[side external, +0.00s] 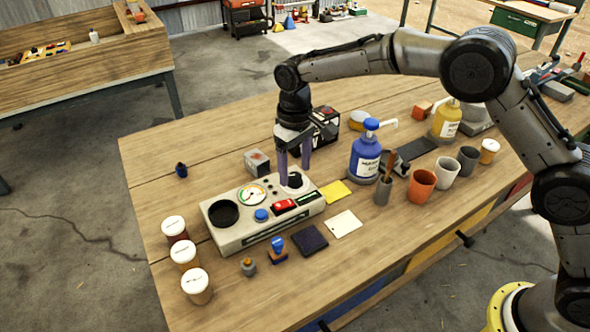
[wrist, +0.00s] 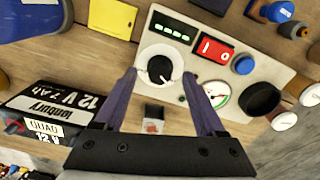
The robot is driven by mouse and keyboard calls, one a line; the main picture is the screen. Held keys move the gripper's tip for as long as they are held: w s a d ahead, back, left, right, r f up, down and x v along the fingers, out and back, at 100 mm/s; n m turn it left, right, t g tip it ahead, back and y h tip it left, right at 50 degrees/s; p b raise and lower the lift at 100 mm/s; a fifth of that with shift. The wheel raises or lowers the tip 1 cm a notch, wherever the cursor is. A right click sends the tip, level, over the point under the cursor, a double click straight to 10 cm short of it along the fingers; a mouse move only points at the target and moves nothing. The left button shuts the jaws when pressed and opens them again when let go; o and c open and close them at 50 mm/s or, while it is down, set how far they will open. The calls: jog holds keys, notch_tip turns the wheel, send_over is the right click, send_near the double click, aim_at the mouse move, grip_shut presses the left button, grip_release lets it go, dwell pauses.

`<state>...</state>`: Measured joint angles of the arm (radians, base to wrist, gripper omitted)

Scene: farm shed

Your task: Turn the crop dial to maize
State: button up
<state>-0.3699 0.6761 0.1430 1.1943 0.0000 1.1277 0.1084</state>
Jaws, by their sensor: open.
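The crop dial is a black knob (wrist: 160,68) on a round white plate on the beige control panel (wrist: 219,27). In the side view the panel (side external: 228,237) lies on the wooden table, with the knob (side external: 294,180) at its right end.
The panel also carries a red switch (wrist: 214,49), a blue button (wrist: 244,64), a gauge (wrist: 217,94) and a black round cup (wrist: 262,98). A battery box (wrist: 55,112) and a blue pump bottle (side external: 367,155) stand nearby. White-lidded jars (side external: 196,285) line the left.

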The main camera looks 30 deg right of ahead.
jog(key=shift+f, duration=0.55)
grip_shut()
